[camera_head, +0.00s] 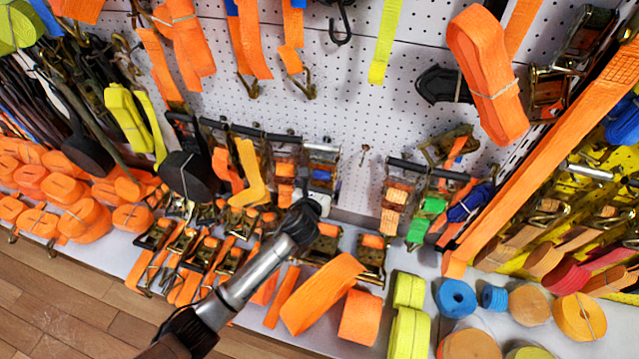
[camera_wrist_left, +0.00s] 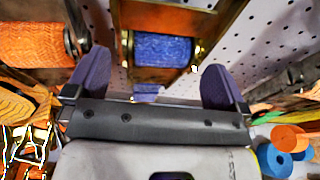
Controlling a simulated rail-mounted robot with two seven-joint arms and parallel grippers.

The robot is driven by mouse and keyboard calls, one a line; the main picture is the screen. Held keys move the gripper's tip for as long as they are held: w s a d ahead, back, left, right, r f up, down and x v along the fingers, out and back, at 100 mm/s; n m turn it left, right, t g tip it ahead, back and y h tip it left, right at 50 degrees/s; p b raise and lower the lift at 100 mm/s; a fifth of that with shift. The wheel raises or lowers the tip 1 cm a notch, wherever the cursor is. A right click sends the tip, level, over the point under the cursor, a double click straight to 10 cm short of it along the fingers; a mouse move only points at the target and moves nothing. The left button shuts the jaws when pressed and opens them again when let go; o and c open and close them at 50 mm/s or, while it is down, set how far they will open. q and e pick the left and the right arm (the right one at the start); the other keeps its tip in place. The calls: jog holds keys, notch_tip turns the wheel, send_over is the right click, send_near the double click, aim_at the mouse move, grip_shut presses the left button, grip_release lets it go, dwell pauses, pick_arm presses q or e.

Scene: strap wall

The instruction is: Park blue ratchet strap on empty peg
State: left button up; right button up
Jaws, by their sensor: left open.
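The blue ratchet strap (camera_wrist_left: 162,50) shows in the left wrist view as a blue roll in a brass-coloured metal frame. In the head view the blue strap (camera_head: 322,174) hangs on the white pegboard, at the right end of a row of orange ones. My left gripper (camera_head: 316,192) is right in front of it, partly hiding it. In the left wrist view my open left gripper (camera_wrist_left: 157,66) has one finger to each side of the blue roll, not visibly touching it. A small bare peg (camera_head: 364,153) seems to stick out of the board to the right. My right gripper is not in view.
An orange ratchet strap (camera_wrist_left: 32,44) hangs close to the left finger. To the right hang orange and green ratchets (camera_head: 432,207) under a dark bar. A shelf below holds orange rolls (camera_head: 322,292), yellow rolls (camera_head: 410,290) and blue rolls (camera_head: 456,298).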

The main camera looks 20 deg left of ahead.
pick_arm(q)
jog(key=s+a+r+n+g+y+p, duration=0.1)
jog(key=s+n+g+p, duration=0.15)
jog(key=s+n, duration=0.6)
jog(key=s+a+r+n+g+y+p, duration=0.1)
jog(key=s+n+p, duration=0.3)
jog(key=s+n, duration=0.45)
jog(key=s+r+n+g+h+p, duration=0.1)
jog(key=s+r+n+g+p, duration=0.2)
jog(key=s+r+n+p, duration=0.45)
jog(key=s+r+n+g+h+p, duration=0.1)
jog(key=s+r+n+g+p, duration=0.3)
jog(key=s, duration=0.7)
jog(key=s+r+n+g+h+p, duration=0.1)
jog(key=s+r+n+g+p, duration=0.1)
jog(key=s+r+n+p, duration=0.45)
notch_tip(320, 180, up, 34)
jog(key=s+m+p, duration=0.1)
jog(key=s+p, duration=0.1)
jog(key=p, duration=3.5)
jog(key=shift+a+m, duration=0.3)
jog(key=shift+a, duration=0.1)
